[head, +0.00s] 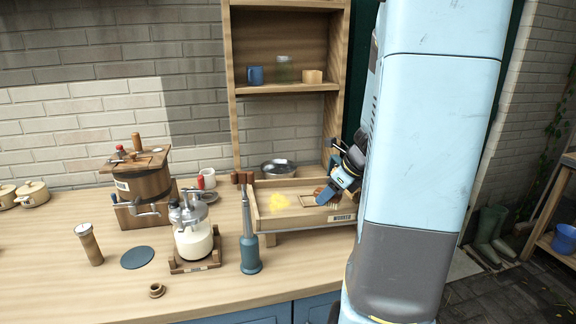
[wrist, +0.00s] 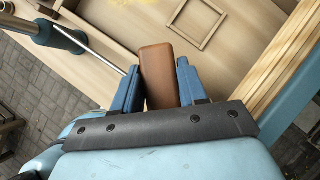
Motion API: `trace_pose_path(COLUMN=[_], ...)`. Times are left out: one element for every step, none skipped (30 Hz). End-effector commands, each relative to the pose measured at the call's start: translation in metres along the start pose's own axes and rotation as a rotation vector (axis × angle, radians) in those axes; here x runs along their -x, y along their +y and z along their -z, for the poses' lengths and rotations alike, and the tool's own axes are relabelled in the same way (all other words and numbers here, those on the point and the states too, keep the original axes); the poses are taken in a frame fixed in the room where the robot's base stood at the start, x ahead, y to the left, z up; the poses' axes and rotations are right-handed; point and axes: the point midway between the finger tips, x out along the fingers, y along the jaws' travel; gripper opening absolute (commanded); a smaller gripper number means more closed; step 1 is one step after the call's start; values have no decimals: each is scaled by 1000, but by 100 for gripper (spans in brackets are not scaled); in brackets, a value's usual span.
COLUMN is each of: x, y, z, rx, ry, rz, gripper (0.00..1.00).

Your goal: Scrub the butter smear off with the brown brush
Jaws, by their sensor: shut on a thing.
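My gripper (head: 340,182) is over the right part of a wooden tray (head: 264,222) on the counter. In the wrist view my gripper (wrist: 158,84) is shut on the brown brush (wrist: 157,66), a smooth brown block between the blue fingers. In the head view the brush is mostly hidden by the gripper. The yellow butter smear (head: 279,201) lies on the tray floor, left of the gripper and apart from it. A sliver of the smear (wrist: 132,2) shows at the top edge of the wrist view. I cannot tell whether the brush touches the tray.
A wooden frame outline (wrist: 199,24) lies on the tray floor. A grey-blue bottle-shaped tool (head: 250,247) stands at the tray's front left. A metal bowl (head: 278,169) sits behind the tray. A glass churn (head: 194,240) and a wooden barrel (head: 144,184) stand farther left. The front counter is mostly clear.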

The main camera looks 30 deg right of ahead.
Motion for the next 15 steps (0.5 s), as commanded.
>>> trace_pose_path(x=[-2, -3, -4, -4, -5, -6, -7, -8, -9, -11, -13, -16, -18, -21, -24], y=[3, 4, 6, 6, 7, 7, 7, 6, 4, 2, -1, -4, -8, -10, -15], z=[-3, -4, -6, -7, -8, -10, -12, -15, -19, -24, -29, -37, -44, -50, -61], rx=[8, 11, 15, 18, 20, 22, 24, 25, 25, 25, 25, 25, 23, 23, 21], ry=[0, 0, 0, 0, 0, -1, -2, -3, -5, -7, -9, -13, -16, -18, -23], rz=[-5, -7, -10, -11, -12, -14, -16, -18, -20, -22, -24, -27, -29, -32, -35], gripper=[18, 18, 18, 18, 18, 18, 18, 18, 18, 18, 18, 18, 18, 18, 18])
